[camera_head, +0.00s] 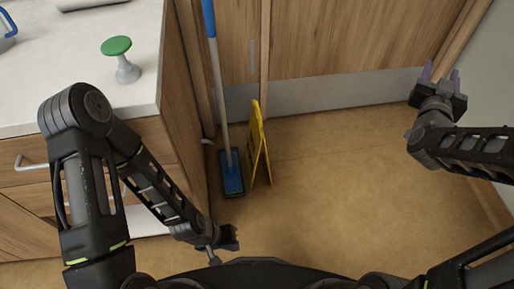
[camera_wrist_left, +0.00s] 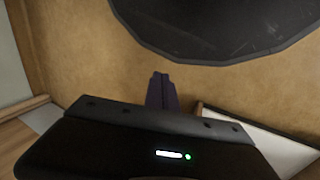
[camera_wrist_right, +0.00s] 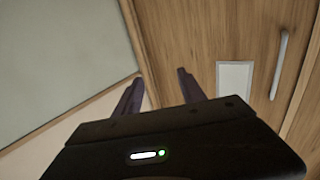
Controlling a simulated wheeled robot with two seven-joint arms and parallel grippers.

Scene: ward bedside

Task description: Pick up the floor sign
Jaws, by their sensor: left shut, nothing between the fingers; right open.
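The yellow floor sign (camera_head: 259,146) stands upright on the floor in the head view, seen nearly edge-on, right of the mop and close to the wooden doors. My left gripper (camera_head: 232,238) is low in front of my base, nearer to me than the sign and apart from it. It also shows in the left wrist view (camera_wrist_left: 161,88), with its fingers together and empty. My right gripper (camera_head: 441,72) is raised at the right, well away from the sign. In the right wrist view (camera_wrist_right: 158,88) its fingers are spread with nothing between them. Neither wrist view shows the sign.
A mop with a blue head (camera_head: 232,174) stands just left of the sign, its pole rising beside the cabinet. The white counter (camera_head: 60,78) holds a green-topped grey object (camera_head: 120,58). Wooden doors (camera_head: 320,38) stand behind. The floor right of the sign is clear.

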